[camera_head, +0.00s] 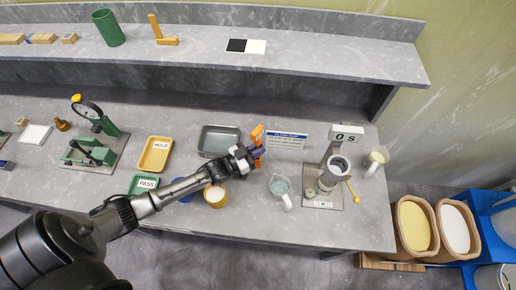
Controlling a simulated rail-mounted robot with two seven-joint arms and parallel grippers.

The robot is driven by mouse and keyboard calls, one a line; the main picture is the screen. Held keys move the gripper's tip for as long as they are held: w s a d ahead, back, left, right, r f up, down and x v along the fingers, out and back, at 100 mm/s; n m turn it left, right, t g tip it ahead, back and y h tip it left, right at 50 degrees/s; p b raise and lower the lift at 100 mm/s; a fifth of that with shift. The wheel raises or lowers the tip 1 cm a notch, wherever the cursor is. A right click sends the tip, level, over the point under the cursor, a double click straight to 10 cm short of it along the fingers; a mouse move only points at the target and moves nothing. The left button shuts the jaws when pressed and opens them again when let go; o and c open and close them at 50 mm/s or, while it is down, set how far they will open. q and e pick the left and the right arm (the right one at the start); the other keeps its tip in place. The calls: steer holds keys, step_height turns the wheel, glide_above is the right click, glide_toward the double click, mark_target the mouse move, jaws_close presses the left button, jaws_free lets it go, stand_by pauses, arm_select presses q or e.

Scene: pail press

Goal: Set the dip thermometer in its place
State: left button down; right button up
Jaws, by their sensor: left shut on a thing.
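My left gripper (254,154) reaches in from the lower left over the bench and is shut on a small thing. An orange piece (257,133) shows just beyond the fingers, with a little more orange below them. It is likely the dip thermometer, but it is small and partly hidden by the gripper, so its shape is unclear. My right gripper is not in view.
A grey tray (207,151) and tan cup (215,203) are close to the gripper. A press with a "0 S" display (346,133) and a pale mug (376,157) stand right. Yellow HOLD (152,168) and green PASS (134,185) trays lie left. A raised shelf (200,50) runs behind.

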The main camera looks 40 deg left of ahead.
mark_target(259, 144)
arm_select(q)
steer(key=shift+f, duration=0.2)
steer(key=c, duration=1.1)
jaws_free()
steer(key=shift+r, duration=0.1)
step_height(259, 144, up, 4)
steer(key=shift+d+r, duration=0.15)
steer(key=shift+r, duration=0.1)
steer(key=d+r, duration=0.2)
steer(key=d, duration=0.1)
steer(key=d+r, duration=0.2)
steer(key=d, duration=0.2)
steer(key=d+r, duration=0.2)
steer(key=d, duration=0.2)
steer(key=shift+d+r, duration=0.2)
